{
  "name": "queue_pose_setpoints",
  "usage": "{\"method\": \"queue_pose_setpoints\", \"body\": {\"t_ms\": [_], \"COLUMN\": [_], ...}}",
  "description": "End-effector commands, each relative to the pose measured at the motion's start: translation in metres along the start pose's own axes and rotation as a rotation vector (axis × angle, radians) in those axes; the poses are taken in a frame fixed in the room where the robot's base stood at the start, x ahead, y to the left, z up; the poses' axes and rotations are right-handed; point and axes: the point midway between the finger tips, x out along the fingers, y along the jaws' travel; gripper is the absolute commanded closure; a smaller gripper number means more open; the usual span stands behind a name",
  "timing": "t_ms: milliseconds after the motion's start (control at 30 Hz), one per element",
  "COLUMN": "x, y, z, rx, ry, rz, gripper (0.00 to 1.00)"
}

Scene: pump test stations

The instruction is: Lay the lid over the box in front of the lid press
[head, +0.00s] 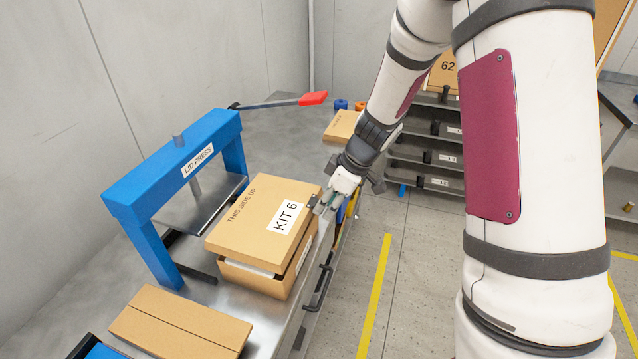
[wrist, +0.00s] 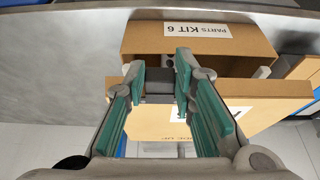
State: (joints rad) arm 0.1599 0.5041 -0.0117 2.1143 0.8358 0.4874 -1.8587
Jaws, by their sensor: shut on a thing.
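The cardboard lid (head: 250,228), marked KIT 6 and THIS SIDE UP, is over the open cardboard box (head: 250,279) in front of the blue lid press (head: 157,188). A gap shows between the lid and the box's near sides, with something pale inside; I cannot tell if they touch at the far side. My gripper (head: 328,202) is shut on the lid at its right edge, at a dark grip piece. In the wrist view, the green-padded fingers (wrist: 158,90) flank this dark piece, the lid (wrist: 255,103) is nearer, and the box (wrist: 140,38) with a PARTS KIT 6 label is beyond.
A flat cardboard piece (head: 180,322) lies on the metal bench left of the box. The press lever has a red handle (head: 313,98). Another carton (head: 341,126) sits farther back. Grey shelving (head: 425,150) and yellow floor lines (head: 375,295) are on the right.

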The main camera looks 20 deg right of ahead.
Motion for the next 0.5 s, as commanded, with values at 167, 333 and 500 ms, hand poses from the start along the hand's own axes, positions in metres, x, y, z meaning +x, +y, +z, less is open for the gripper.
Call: {"method": "queue_pose_setpoints", "body": {"t_ms": [167,333,500], "x": [0.005,0.018,0.032], "y": [0.000,0.001,0.002], "z": [0.002,0.007,0.012], "rx": [0.000,0.001,0.002], "ry": [0.000,0.000,0.001], "rz": [-0.001,0.000,-0.001], "gripper": [1.00,1.00,1.00]}}
